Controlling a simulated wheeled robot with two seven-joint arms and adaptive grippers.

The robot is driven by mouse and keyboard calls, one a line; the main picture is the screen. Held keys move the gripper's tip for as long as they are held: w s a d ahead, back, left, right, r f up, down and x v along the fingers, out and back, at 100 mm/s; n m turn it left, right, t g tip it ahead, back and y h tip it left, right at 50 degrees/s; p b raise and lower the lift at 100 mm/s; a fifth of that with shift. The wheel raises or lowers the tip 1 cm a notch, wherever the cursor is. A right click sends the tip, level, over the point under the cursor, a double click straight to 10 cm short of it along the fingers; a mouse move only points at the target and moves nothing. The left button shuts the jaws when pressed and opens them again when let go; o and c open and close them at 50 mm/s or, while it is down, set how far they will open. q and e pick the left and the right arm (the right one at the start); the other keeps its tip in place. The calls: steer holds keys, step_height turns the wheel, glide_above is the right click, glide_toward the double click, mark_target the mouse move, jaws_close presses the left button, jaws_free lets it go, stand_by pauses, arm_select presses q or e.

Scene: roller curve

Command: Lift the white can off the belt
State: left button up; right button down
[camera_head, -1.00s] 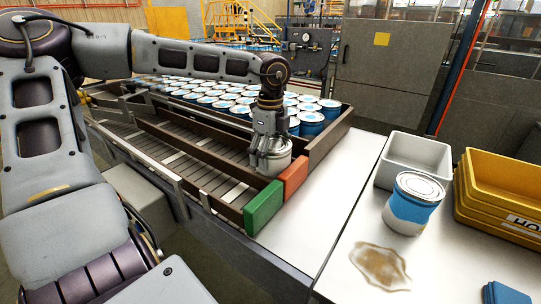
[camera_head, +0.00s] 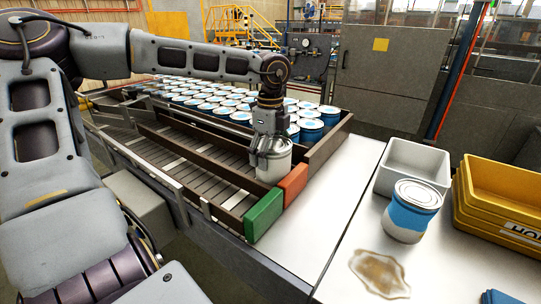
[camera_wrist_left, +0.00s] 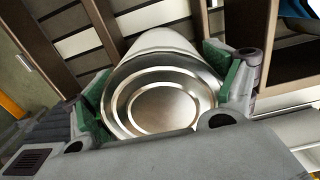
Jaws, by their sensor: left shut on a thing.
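The white can (camera_head: 274,164) is at the near end of the belt (camera_head: 205,160), just behind the red and green end blocks. My left gripper (camera_head: 270,143) comes down on it from above and is shut on its upper part. In the left wrist view the can's metal lid (camera_wrist_left: 162,103) lies between the two green-padded fingers, with its white side (camera_wrist_left: 160,42) beyond. The can looks upright. Its base is partly hidden behind the end blocks, so I cannot tell whether it touches the belt. My right gripper does not show.
A green block (camera_head: 263,215) and a red block (camera_head: 293,185) close the lane ends. Many blue-and-white cans (camera_head: 215,100) fill the lanes behind. On the white table stand a blue-and-white can (camera_head: 411,212), a grey bin (camera_head: 413,166) and yellow crates (camera_head: 497,205); a brown stain (camera_head: 380,272) lies in front.

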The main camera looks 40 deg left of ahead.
arm_select(q)
steer(key=shift+r+p, duration=1.65)
steer(key=shift+r, duration=1.8)
